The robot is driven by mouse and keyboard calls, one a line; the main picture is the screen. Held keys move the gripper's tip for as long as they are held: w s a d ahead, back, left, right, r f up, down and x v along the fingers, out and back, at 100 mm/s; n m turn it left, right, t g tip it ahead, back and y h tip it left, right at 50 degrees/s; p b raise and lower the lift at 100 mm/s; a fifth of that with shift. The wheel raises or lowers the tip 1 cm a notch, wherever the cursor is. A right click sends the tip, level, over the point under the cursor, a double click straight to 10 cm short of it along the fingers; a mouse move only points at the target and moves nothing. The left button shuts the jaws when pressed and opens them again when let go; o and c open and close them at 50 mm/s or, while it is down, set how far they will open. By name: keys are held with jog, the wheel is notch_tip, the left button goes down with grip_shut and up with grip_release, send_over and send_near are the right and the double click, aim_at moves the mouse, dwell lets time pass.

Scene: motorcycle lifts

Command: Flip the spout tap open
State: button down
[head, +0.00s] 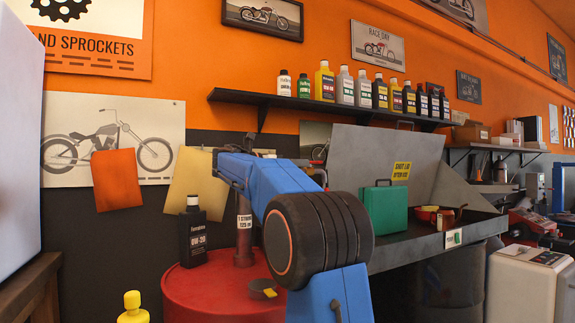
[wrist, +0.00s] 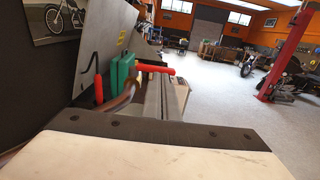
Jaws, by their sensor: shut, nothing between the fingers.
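I cannot make out the spout tap for certain. In the wrist view, a red bar (wrist: 155,69) lies across ahead of my gripper (wrist: 164,82), and a red upright piece (wrist: 98,88) stands to the left by a bent metal piece. Either may be part of the tap. My gripper appears shut and empty; its pale housing fills the bottom of that view. I cannot tell whether it touches the red bar.
A black bottle (head: 193,230) and a small dark cup (head: 263,290) stand on the drum. A green case (head: 384,210) sits on the grey bench to the right, below its raised lid (head: 385,150). A yellow bottle (head: 133,308) is at lower left. Open floor (wrist: 225,85) lies to the right.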

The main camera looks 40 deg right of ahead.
jog(key=shift+x, duration=1.15)
jog(key=shift+s+d, duration=0.1)
